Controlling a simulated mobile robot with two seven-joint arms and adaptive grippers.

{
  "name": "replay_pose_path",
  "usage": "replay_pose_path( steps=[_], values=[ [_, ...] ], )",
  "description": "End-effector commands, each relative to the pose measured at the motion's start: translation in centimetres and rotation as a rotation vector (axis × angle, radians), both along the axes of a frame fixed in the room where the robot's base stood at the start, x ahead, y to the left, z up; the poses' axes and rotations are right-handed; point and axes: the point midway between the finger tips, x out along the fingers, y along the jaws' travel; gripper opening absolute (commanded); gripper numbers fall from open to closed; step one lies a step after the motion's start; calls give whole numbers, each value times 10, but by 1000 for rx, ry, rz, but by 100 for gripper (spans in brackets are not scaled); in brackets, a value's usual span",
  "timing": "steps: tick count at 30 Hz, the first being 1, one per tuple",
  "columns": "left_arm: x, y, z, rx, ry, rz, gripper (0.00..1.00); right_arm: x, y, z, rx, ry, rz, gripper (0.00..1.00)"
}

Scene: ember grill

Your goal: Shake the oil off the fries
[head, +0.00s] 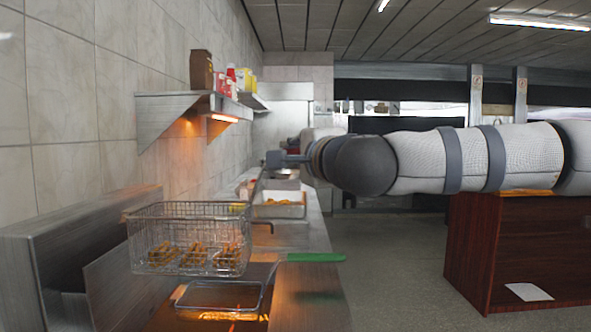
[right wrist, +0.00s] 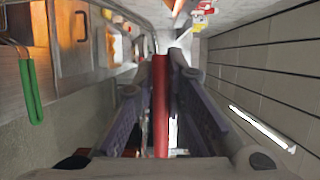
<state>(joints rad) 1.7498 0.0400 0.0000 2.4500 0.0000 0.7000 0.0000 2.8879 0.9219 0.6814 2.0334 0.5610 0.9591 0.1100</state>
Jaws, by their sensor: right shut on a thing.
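A wire basket (head: 188,215) with several clumps of golden fries (head: 194,255) hangs roughly level in the air at the lower left of the head view. The fryer (head: 168,315) is below it and glows orange. My right gripper (head: 275,160) is beyond the basket, at the end of the arm coming in from the right. In the right wrist view, its fingers are shut on a red handle (right wrist: 160,105). A thin rod seems to run from the basket up toward this gripper. Oil on the fries is too small to make out. My left gripper is not in view.
A second basket rim (head: 218,284) sits low in the fryer, near a green handle (head: 316,257) that juts over the counter's right edge. A white tray (head: 280,210) with food stands farther back. A shelf (head: 190,105) juts from the left wall.

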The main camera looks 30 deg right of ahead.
Motion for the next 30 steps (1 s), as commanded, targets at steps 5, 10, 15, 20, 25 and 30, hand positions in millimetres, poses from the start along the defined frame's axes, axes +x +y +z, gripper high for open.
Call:
replay_pose_path(
  steps=[5,10,15,20,25,30],
  values=[
    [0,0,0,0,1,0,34,0,0,-16,2,4,1,0],
    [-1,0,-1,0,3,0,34,0,0,-33,3,-2,0,0],
    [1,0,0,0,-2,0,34,-1,0,-8,1,-9,0,0],
    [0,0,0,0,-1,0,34,0,0,3,1,-3,0,0],
    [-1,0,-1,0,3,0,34,0,0,-24,2,3,0,0],
    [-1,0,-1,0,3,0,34,0,0,-29,2,-5,-1,0]
  ],
)
